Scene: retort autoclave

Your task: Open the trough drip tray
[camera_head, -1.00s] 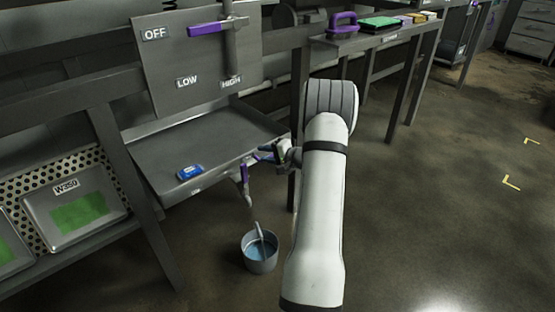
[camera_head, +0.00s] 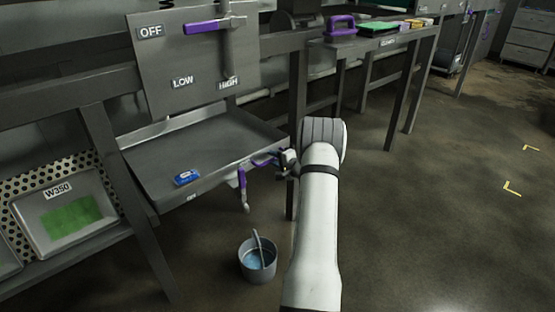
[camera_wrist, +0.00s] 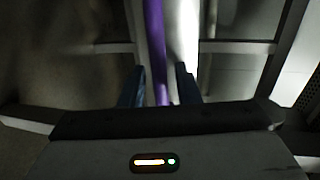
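The trough drip tray (camera_head: 215,145) is a shallow grey metal tray below the lever panel, at the left middle of the head view. A purple handle (camera_head: 264,161) sits at its front edge near the right corner. My gripper (camera_head: 283,161) is at this handle, partly hidden by my arm. In the wrist view a purple bar (camera_wrist: 156,50) runs between the two dark blue fingers of my gripper (camera_wrist: 158,87). The fingers are open, with a gap showing on each side of the bar. How far the tray is pulled out is hard to tell.
A blue block (camera_head: 187,178) lies on the tray. A purple-handled tap (camera_head: 242,188) hangs below its front, above a bucket (camera_head: 258,268) of water on the floor. A panel (camera_head: 160,65) with a purple lever (camera_head: 207,26) stands behind. The floor at right is clear.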

